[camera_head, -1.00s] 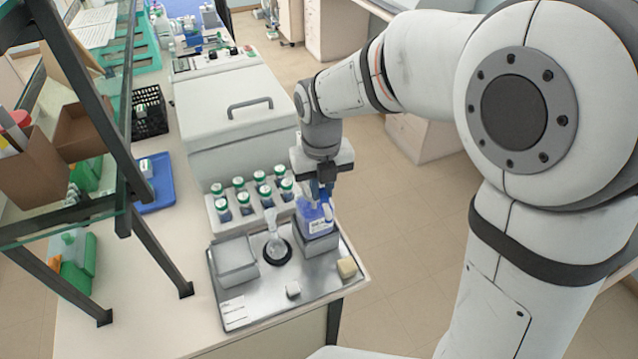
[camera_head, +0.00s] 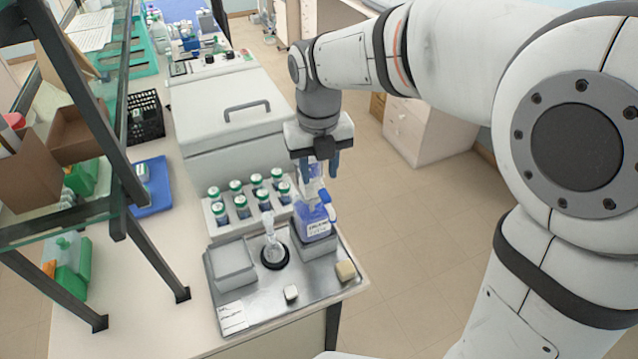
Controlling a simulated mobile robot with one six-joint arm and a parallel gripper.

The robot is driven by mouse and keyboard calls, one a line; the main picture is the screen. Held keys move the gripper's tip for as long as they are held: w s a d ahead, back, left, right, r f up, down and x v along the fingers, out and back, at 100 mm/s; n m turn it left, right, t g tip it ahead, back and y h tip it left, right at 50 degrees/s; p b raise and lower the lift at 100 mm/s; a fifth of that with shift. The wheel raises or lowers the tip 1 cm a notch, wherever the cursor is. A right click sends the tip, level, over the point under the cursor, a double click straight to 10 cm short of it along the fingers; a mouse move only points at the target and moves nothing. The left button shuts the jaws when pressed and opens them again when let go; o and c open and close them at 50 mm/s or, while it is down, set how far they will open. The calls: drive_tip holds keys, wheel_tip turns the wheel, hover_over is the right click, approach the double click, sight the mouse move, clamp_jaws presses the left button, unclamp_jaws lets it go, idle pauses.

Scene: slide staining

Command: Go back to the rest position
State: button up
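My gripper (camera_head: 320,172) points down above the right side of the metal tray, its two dark blue fingers apart. It is open, with nothing seen held between the fingers.
The metal tray (camera_head: 262,312) also carries a grey box (camera_head: 234,263), a clear flask (camera_head: 272,240) on a black ring and small blocks. A rack of green-capped bottles (camera_head: 237,187) and a lidded white machine (camera_head: 225,115) stand behind. A shelf frame (camera_head: 155,255) is at left.

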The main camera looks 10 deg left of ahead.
drive_tip(key=shift+r, duration=0.95)
